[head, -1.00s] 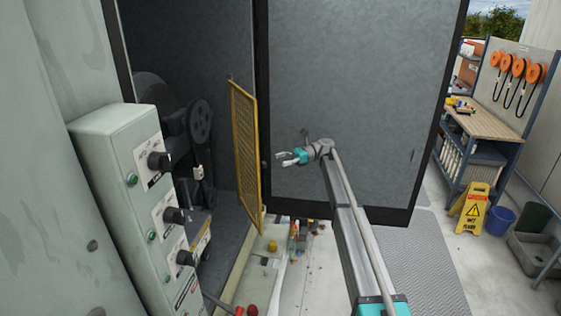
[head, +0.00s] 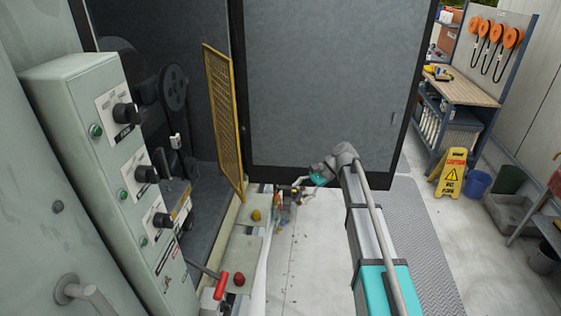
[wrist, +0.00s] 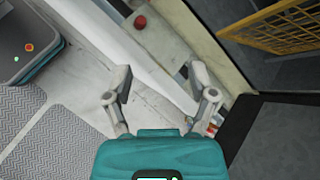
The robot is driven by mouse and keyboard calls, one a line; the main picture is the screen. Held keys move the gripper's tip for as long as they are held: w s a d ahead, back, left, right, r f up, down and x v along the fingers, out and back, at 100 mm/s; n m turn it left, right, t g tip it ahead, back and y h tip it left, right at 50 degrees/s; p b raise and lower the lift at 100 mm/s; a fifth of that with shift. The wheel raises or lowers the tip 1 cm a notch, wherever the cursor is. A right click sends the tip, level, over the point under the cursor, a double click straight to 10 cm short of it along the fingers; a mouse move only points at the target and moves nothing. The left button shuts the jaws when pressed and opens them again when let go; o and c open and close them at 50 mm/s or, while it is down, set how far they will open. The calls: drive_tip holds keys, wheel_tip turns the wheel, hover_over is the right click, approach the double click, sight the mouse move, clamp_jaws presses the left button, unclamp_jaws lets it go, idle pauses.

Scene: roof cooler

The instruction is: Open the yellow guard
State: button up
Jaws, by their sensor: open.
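The yellow guard (head: 224,122) is a tall mesh panel in a yellow frame. In the head view it stands swung out edgeways from the dark opening of the cooler, apart from the machinery inside. It also shows in the wrist view (wrist: 285,27) at the top right. My gripper (head: 304,186) is low in front of the grey door, to the right of and below the guard, touching nothing that I can see. In the wrist view my gripper (wrist: 158,80) has its two fingers spread with nothing between them.
A control box (head: 110,170) with black knobs stands at the left. The large grey door (head: 325,80) is behind my arm. A red-handled lever (head: 221,285) and a red button (head: 239,279) sit low. A caution sign (head: 451,172) and workbench (head: 465,85) are at the right.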

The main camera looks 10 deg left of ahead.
drive_tip(key=s+d+f+n+t+h+b, duration=0.2)
drive_tip(key=s+d+f+n+h, duration=0.1)
drive_tip(key=s+d, duration=0.7)
drive_tip(key=s+d+f+n+t+h+b, duration=0.2)
drive_tip(key=s+d+f+n+h, duration=0.2)
drive_tip(key=d, duration=1)
drive_tip(key=s+f+h, duration=0.2)
drive_tip(key=s+f, duration=0.2)
drive_tip(key=s, duration=0.2)
drive_tip(key=shift+s, duration=0.4)
drive_tip(key=shift+a, duration=0.1)
